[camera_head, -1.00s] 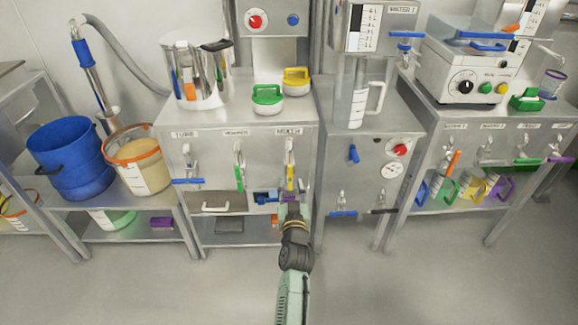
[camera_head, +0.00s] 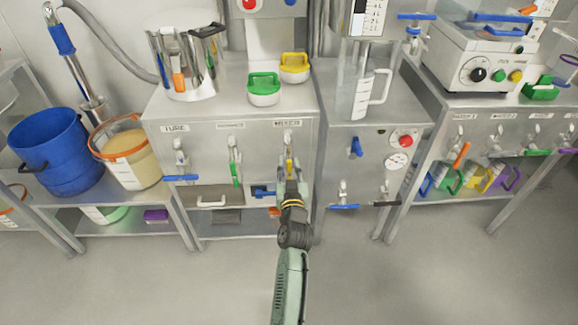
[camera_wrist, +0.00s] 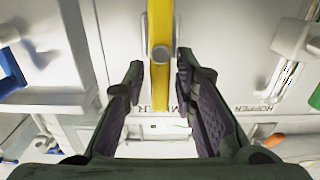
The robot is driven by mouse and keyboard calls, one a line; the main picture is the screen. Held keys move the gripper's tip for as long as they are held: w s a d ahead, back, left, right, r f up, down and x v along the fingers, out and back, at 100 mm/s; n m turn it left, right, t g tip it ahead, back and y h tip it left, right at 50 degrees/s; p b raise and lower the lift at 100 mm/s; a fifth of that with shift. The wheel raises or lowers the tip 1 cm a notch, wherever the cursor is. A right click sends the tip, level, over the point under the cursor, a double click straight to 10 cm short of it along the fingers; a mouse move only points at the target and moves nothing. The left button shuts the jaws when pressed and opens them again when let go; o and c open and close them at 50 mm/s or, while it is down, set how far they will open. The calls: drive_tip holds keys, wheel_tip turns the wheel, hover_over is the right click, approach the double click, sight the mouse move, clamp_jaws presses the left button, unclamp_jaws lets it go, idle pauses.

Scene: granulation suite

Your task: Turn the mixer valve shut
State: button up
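The mixer valve has a yellow lever (camera_head: 289,165), on the front of the steel cabinet under the rightmost label. The lever stands upright, in line with the valve body. In the wrist view the yellow lever (camera_wrist: 160,22) runs down the picture between my fingers. My gripper (camera_head: 291,180) is in front of it, partly hiding it in the head view. In the wrist view my gripper (camera_wrist: 158,80) is open, one finger on each side of the lever, with gaps showing. I cannot tell how deep the lever sits between the fingertips.
The hopper valve's green lever (camera_head: 236,174) hangs to the left. A blue lever (camera_head: 181,178) lies level further left. A blue object (camera_head: 263,191) sits just below and left of my gripper. The floor (camera_head: 420,270) in front is clear.

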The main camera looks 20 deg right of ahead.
clamp_jaws()
drive_tip(key=shift+d+m, duration=0.15)
drive_tip(key=shift+m, duration=0.25)
drive_tip(key=m, duration=0.3)
drive_tip(key=shift+s+d+m, duration=0.1)
drive_tip(key=shift+d+m, duration=0.2)
drive_tip(key=shift+d, duration=0.1)
drive_tip(key=shift+s+d+f+m+p, duration=0.15)
drive_tip(key=shift+d+f+m, duration=0.25)
drive_tip(key=shift+m, duration=1.85)
drive_tip(key=shift+d+f+m+p, duration=0.2)
drive_tip(key=shift+f+m, duration=0.25)
drive_tip(key=shift+m, duration=1.85)
drive_tip(key=shift+s+d+f+m+p, duration=0.2)
drive_tip(key=shift+f+m, duration=0.25)
drive_tip(key=shift+m, duration=1.8)
drive_tip(key=shift+w, duration=0.1)
